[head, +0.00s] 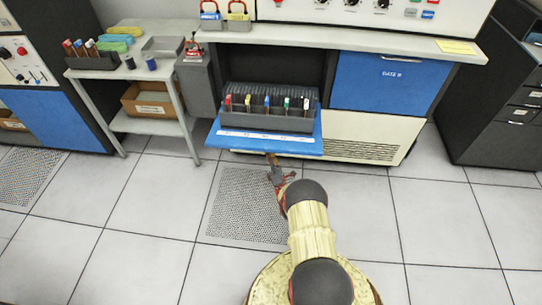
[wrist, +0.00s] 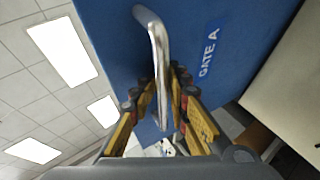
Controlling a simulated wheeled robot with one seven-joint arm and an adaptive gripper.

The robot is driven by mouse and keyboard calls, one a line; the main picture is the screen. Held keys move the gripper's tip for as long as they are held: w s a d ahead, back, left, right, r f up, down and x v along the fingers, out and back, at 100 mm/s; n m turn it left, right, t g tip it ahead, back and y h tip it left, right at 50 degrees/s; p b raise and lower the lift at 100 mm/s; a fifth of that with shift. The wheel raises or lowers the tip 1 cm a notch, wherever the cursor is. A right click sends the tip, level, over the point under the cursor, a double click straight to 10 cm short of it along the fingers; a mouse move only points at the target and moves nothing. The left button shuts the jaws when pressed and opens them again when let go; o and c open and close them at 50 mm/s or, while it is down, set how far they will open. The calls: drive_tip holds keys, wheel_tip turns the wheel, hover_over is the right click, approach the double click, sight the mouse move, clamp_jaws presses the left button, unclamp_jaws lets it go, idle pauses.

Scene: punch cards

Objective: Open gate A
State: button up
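Gate A (head: 262,141) is a blue panel folded down and out from the console front, lying about flat below its opening. In the wrist view its blue face (wrist: 115,50) carries a white "GATE A" label (wrist: 208,53) and a curved metal handle (wrist: 157,45). My gripper (wrist: 168,80) has its fingers on both sides of the handle and looks shut on it. In the head view my gripper (head: 273,164) is at the panel's front edge, below it; its fingertips are partly hidden there.
A dark rack of cards with coloured tabs (head: 268,122) sits in the opening behind gate A. Gate B (head: 390,82) to the right is shut. A side table (head: 152,73) with trays stands left. The tiled floor (head: 440,220) right of my arm is clear.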

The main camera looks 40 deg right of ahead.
drive_tip(key=shift+s+d+f, duration=0.15)
drive_tip(key=shift+s+f, duration=0.1)
drive_tip(key=shift+f, duration=0.45)
drive_tip(key=shift+s+d+f, duration=0.2)
drive_tip(key=shift+s+f, duration=0.05)
drive_tip(key=shift+f, duration=0.4)
drive_tip(key=shift+s+d+f, duration=0.15)
drive_tip(key=shift+s+f, duration=0.1)
drive_tip(key=shift+f, duration=0.45)
